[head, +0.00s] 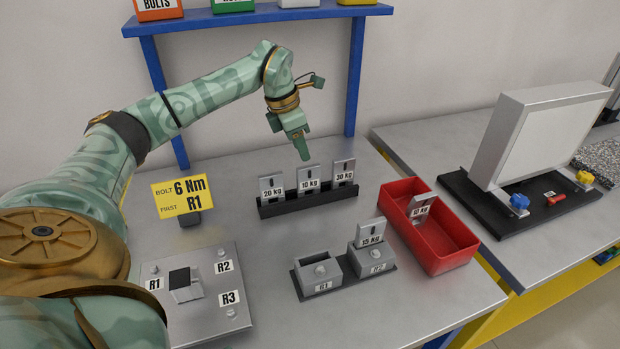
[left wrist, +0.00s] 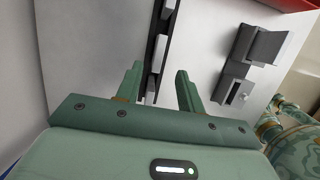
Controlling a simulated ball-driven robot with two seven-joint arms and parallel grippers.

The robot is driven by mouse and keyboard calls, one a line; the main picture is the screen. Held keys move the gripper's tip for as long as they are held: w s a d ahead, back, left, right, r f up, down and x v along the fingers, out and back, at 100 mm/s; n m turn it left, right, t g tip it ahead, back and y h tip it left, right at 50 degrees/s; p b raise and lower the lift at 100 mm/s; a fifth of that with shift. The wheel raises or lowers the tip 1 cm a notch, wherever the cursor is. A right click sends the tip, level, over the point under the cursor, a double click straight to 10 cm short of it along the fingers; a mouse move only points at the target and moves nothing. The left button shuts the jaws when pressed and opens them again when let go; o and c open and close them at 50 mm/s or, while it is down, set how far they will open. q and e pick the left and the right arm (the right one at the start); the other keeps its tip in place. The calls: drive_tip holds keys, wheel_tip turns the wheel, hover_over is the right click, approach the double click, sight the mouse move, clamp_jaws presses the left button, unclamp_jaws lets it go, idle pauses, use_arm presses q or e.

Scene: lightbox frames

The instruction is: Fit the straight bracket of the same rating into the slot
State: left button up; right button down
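My left gripper (head: 303,155) hangs fingers down above the black rack (head: 300,206), near the 10 kg bracket (head: 311,176). In the left wrist view its fingers (left wrist: 158,70) are apart and nothing is held; the rack lies below them. A 20 kg bracket (head: 271,187) and a 30 kg bracket (head: 343,172) stand upright on either side of the 10 kg one. A 15 kg bracket (head: 370,232) stands in grey block R2 (head: 372,262). Grey block R1 (head: 319,275), beside it, holds no bracket. My right gripper is not in view.
A red bin (head: 455,258) holds a tilted bracket (head: 421,207) with a label too small to read surely. A yellow sign (head: 181,196) reads "BOLT 6 Nm FIRST R1". A grey plate (head: 218,318) marked R1, R2, R3 lies front left. A white panel (head: 545,135) stands right.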

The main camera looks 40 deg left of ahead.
sight(311, 177)
use_arm(q)
drive_tip(key=b+x, duration=0.1)
drive_tip(key=x, duration=0.4)
drive_tip(key=shift+w+f, duration=0.2)
drive_tip(key=shift+f, duration=0.05)
drive_tip(key=b+x, duration=0.2)
drive_tip(key=x, duration=0.3)
drive_tip(key=shift+f, duration=0.15)
clamp_jaws()
